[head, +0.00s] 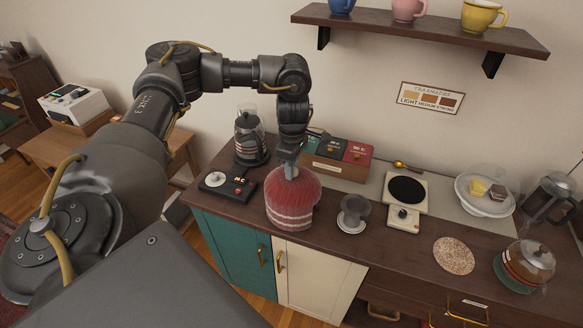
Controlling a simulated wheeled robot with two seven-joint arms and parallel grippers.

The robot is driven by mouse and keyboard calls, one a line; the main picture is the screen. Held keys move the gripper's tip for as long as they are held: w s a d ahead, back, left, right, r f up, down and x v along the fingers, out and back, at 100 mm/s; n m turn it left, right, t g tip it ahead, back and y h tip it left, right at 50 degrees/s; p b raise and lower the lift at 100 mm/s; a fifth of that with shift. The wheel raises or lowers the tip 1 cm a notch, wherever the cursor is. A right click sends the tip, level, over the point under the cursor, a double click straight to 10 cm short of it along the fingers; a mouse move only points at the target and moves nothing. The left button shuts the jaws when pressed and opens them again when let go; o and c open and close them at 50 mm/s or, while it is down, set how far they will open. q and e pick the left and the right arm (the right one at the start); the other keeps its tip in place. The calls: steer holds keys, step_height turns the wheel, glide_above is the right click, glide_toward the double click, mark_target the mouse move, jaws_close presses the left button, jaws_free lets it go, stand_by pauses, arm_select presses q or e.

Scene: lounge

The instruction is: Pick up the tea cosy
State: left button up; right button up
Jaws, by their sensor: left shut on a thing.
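The tea cosy (292,202) is red and knitted, with pale stripes near its lower edge. It is upright at the front edge of the dark wooden sideboard top. My left gripper (289,172) points down and is shut on the top of the cosy. Its fingertips are partly hidden by the cosy and the gripper body. I cannot tell whether the cosy's base touches the top or is slightly above it. My right gripper is not in view.
A kettle base (228,184) and glass kettle (250,138) stand left of the cosy. A grey dripper (353,213) and scale (404,192) stand to its right. A tea box (338,166) is behind. A cork mat (454,255) and glass teapot (526,263) are farther right.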

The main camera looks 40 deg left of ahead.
arm_select(q)
jaws_close()
steer(key=shift+r, duration=0.1)
